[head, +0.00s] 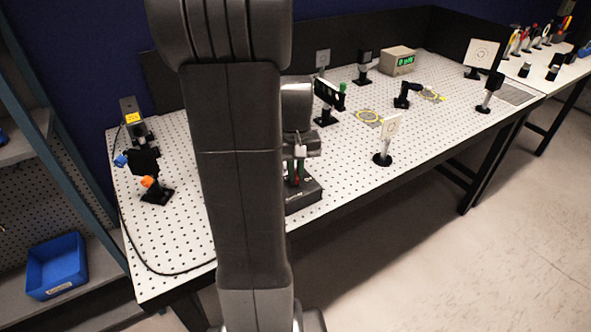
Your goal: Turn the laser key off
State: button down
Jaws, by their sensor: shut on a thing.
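A dark box (304,199), which looks like the laser's control unit, sits near the table's front edge, partly hidden behind my arm. My gripper (297,177) points down onto the top of this box and is shut on what appears to be the laser key. The key is too small and too covered by the fingers for its angle to show. Small red and green spots show between the fingers and the box. The laser head (131,112) with a yellow warning label stands at the table's left end.
My arm blocks the middle-left of the view. The perforated table (350,160) carries several optics mounts, including a white card on a post (390,133) right of the box. A display box (398,60) stands at the back. A black cable (150,268) runs along the left edge.

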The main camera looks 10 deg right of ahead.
aim_at(296, 174)
jog(key=shift+n, duration=2)
jog(key=c, duration=1.5)
grip_release()
jog(key=shift+c, duration=0.2)
jog(key=shift+r, duration=0.1)
notch_tip(296, 174, up, 14)
jog(key=shift+f, duration=0.2)
notch_tip(296, 174, down, 14)
jog(key=shift+r, duration=0.1)
